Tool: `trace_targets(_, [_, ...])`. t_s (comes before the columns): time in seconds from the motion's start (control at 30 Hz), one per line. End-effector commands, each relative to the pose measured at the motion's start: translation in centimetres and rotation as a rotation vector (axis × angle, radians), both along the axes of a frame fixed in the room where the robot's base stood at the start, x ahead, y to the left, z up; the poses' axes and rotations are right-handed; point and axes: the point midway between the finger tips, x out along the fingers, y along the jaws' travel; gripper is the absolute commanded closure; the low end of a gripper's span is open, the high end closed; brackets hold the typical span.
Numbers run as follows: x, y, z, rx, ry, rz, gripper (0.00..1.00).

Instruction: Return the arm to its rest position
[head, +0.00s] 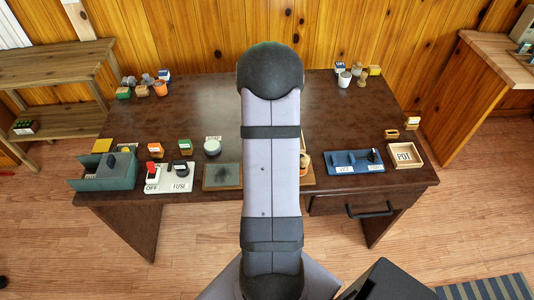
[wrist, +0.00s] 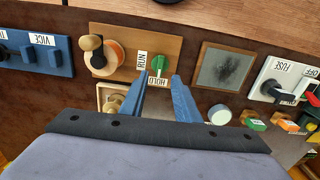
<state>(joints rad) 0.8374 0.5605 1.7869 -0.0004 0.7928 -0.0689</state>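My arm (head: 270,160) stretches up over the middle of the desk in the head view and hides what lies behind it. My gripper is not visible in that view. In the wrist view my gripper (wrist: 157,88) shows two blue fingers spread apart, with nothing held between them. Beyond the fingertips is a wooden board (wrist: 125,40) with a green-handled switch (wrist: 158,65) labelled RUN and HOLD. I cannot tell how far the fingertips are from it.
The brown desk (head: 210,100) carries a fuse panel (head: 170,178), a dark framed plate (head: 222,177), a blue vice panel (head: 353,161) and a POT tray (head: 404,156). Small blocks and jars stand at the back corners. The desktop's back middle-left is clear.

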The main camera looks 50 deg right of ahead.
Motion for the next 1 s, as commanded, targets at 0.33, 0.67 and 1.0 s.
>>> trace_targets(0.33, [0.0, 0.0, 0.2, -0.001, -0.001, 0.0, 0.71])
trace_targets(0.67, [-1.3, 1.5, -1.3, 0.023, 0.022, -0.035, 0.71])
trace_targets(1.0, [-8.3, 12.0, -2.5, 0.142, 0.146, 0.003, 0.71])
